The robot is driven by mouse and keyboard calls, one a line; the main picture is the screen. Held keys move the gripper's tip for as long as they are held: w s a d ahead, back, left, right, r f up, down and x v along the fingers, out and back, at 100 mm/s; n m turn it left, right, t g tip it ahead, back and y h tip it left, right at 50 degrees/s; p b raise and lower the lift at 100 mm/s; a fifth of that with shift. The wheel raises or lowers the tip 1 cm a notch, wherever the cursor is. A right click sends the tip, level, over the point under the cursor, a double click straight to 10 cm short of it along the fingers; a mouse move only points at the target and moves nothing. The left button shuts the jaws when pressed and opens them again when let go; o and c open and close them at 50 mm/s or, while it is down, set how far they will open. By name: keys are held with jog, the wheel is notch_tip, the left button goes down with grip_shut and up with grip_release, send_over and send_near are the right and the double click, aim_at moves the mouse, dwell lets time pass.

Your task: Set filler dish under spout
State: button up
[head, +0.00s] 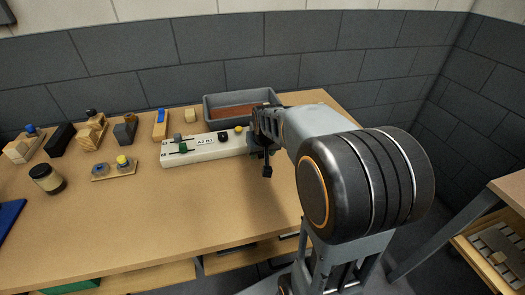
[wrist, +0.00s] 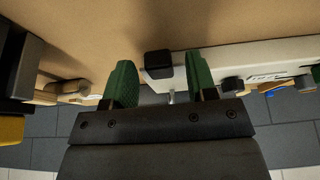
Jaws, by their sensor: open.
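I cannot make out a filler dish for certain in either view. A long white panel (head: 205,150) with knobs and sliders lies on the bench; its end also shows in the wrist view (wrist: 215,62). In the wrist view a black block (wrist: 158,65) sits at that end, with a small pale pin or nozzle (wrist: 171,97) beside it; I cannot tell whether this is the spout. My gripper (wrist: 160,82) is open, its green fingers apart with the pin seen between them and nothing clearly held. In the head view my gripper (head: 266,165) is at the panel's right end, partly hidden by my arm.
A grey tray (head: 212,113) with a brown inside stands behind the panel. A dark-lidded jar (head: 47,179), a small board with knobs (head: 114,172) and several wooden blocks stand to the left. The bench front (head: 150,225) is clear. A wall runs behind.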

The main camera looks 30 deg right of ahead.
grip_shut()
dwell(0.3)
jog(key=shift+w+d+r+p, duration=0.1)
jog(key=shift+w+d+p, duration=0.1)
jog(key=shift+w, duration=0.65)
jog(key=shift+w+d+p, duration=0.1)
jog(key=shift+w+d, duration=0.05)
jog(key=shift+w, duration=0.75)
jog(key=shift+w+d+r+p, duration=0.1)
jog(key=shift+w+d+p, duration=0.1)
jog(key=shift+w, duration=0.65)
grip_release()
jog(key=shift+w+f, duration=0.1)
jog(key=shift+f, duration=0.05)
jog(key=p+v, duration=0.1)
jog(key=v, duration=1.3)
